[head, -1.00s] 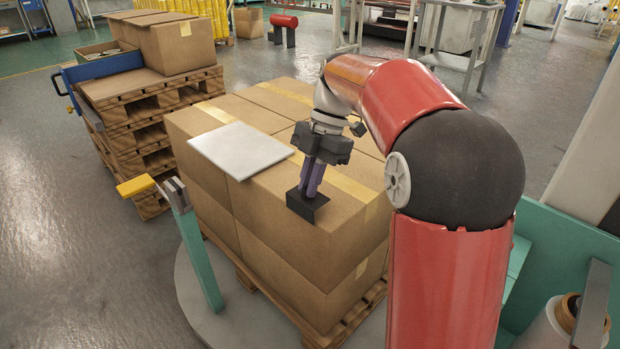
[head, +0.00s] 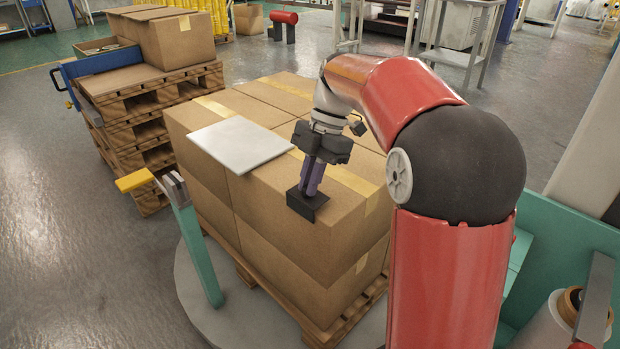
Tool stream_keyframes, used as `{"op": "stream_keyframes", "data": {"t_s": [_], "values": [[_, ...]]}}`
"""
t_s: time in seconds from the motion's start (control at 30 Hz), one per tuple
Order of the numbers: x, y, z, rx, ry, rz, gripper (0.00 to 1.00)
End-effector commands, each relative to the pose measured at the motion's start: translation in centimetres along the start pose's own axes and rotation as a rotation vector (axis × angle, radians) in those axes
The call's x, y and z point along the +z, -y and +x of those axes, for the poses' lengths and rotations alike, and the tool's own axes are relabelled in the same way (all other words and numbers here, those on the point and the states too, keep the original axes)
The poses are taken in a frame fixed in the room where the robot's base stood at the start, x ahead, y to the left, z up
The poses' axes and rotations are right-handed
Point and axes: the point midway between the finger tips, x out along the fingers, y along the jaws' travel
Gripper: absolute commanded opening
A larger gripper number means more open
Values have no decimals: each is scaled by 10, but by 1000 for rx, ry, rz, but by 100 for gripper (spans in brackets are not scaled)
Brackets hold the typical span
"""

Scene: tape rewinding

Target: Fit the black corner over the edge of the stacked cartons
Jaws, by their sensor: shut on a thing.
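The stacked cartons (head: 290,235) stand in two layers on a wooden pallet, with tan tape across their tops. My gripper (head: 309,189) points down over the near top edge of the stack and is shut on the black corner (head: 307,204). The black corner sits at that top edge, with one dark face hanging toward the near side. I cannot tell whether it rests on the carton or is slightly above it. The gripper fingers hide part of its top face.
A white sheet (head: 237,144) lies on the cartons left of my gripper, overhanging the edge. Stacked pallets (head: 150,110) with cartons stand behind left. A film roll (head: 553,325) is at the lower right.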

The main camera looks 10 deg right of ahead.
Motion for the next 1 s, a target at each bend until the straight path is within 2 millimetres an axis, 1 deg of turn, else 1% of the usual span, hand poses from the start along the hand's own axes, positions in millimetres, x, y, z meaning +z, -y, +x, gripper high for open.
{"op": "stream_keyframes", "data": {"t_s": [0.33,0.93,0.97,1.0], "values": [[1,0,2,0,0,0,0],[5,0,13,-1,0,0,0],[5,0,12,0,0,0,12],[5,0,12,0,0,0,18]]}}
